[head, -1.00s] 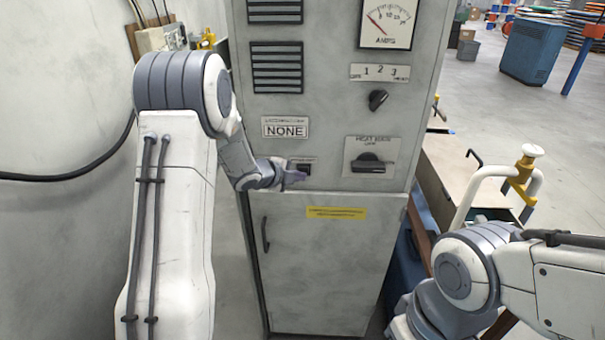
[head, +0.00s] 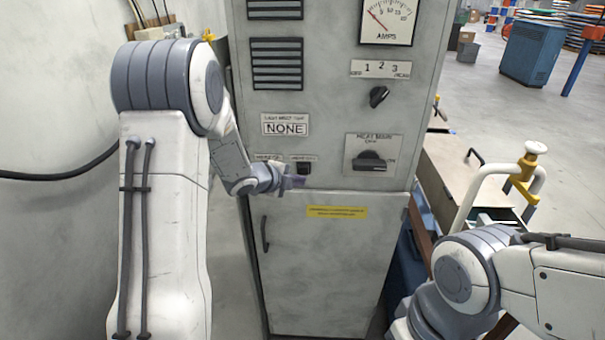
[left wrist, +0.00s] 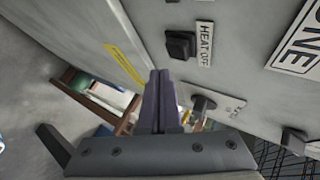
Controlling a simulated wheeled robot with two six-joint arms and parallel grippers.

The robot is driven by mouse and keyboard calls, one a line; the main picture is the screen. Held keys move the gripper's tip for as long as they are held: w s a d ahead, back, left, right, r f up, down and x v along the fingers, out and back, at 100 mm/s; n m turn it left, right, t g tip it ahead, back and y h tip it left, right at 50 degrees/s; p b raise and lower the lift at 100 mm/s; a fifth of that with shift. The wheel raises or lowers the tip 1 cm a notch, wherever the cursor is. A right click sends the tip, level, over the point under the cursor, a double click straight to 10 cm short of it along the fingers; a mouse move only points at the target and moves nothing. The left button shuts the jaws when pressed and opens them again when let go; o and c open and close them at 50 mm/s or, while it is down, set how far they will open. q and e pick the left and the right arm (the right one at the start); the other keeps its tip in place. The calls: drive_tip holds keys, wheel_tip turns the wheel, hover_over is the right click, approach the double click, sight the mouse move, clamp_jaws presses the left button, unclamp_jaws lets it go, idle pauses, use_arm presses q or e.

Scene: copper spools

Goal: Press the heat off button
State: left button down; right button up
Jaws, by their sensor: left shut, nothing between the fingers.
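The heat off button is a small black square button (head: 303,168) on the grey cabinet front, below its label. It shows in the left wrist view (left wrist: 181,44) beside the white HEAT OFF label (left wrist: 205,44). My left gripper (head: 299,182) is shut and empty, with its tips just below the button in the head view. In the left wrist view its purple-grey fingers (left wrist: 159,74) lie beside the button, apart from it in the picture; I cannot tell how far they are from the panel. My right gripper is out of view.
The heat main knob (head: 370,161) sits right of the button, with a smaller selector knob (head: 379,97) above. The NONE plate (head: 285,126) is above left. A yellow label (head: 337,212) marks the lower door. A white-railed cart stands right of the cabinet.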

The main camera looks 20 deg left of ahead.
use_arm(q)
drive_tip(key=s, duration=0.2)
drive_tip(key=s+d+b, duration=0.1)
drive_tip(key=shift+s, duration=0.35)
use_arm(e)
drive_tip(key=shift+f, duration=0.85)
use_arm(q)
drive_tip(key=s+d+n+g+y+b, duration=0.2)
drive_tip(key=s+d+n+g+y, duration=0.15)
drive_tip(key=s+d+n, duration=0.55)
drive_tip(key=s+d+n+g, duration=0.2)
drive_tip(key=s+d+g, duration=0.1)
drive_tip(key=s, duration=0.9)
drive_tip(key=s+d+f+n+g, duration=0.1)
drive_tip(key=s+d+g, duration=0.3)
drive_tip(key=s, duration=0.9)
drive_tip(key=shift+s+d+f+n+h, duration=0.25)
drive_tip(key=shift+d+n+h, duration=0.25)
drive_tip(key=shift+d, duration=0.55)
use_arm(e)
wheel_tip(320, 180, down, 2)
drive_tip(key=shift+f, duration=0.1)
use_arm(q)
drive_tip(key=shift+g, duration=0.25)
